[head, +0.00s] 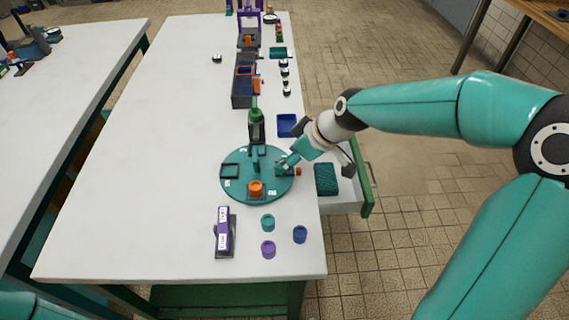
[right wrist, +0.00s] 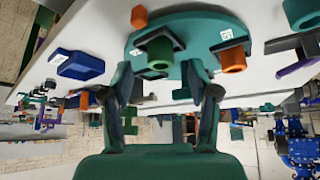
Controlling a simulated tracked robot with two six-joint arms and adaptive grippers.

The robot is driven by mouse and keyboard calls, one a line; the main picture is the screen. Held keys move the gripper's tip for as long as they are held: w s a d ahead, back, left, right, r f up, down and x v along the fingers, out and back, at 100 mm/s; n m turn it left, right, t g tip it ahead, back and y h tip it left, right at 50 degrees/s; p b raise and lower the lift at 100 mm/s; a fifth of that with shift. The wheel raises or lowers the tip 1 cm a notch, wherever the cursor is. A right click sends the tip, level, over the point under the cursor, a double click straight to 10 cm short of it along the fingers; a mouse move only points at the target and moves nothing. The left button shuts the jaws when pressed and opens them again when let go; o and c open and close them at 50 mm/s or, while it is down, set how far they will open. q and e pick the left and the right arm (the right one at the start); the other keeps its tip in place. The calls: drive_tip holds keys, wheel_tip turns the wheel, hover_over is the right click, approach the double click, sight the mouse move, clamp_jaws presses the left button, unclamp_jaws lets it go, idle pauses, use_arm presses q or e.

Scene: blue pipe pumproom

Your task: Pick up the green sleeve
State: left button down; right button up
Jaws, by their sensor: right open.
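The green sleeve (right wrist: 160,53) is a short hollow cylinder in a dark holder on the round teal turntable (head: 238,192). In the right wrist view it lies just beyond the fingertips, in line with the gap between them. My right gripper (right wrist: 158,82) is open and empty, with a finger to each side of the line to the sleeve. In the head view my right gripper (head: 287,163) is over the turntable's right edge and largely hides that station. My left gripper is not in view.
An orange sleeve (head: 255,188) sits on the turntable. Loose teal (head: 268,222), purple (head: 268,249) and blue (head: 300,234) sleeves stand nearer. A blue tray (head: 287,125) and an orange block (right wrist: 139,16) are close to the gripper. The table's left half is clear.

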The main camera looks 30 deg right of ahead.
drive_tip(key=shift+x, duration=0.95)
clamp_jaws()
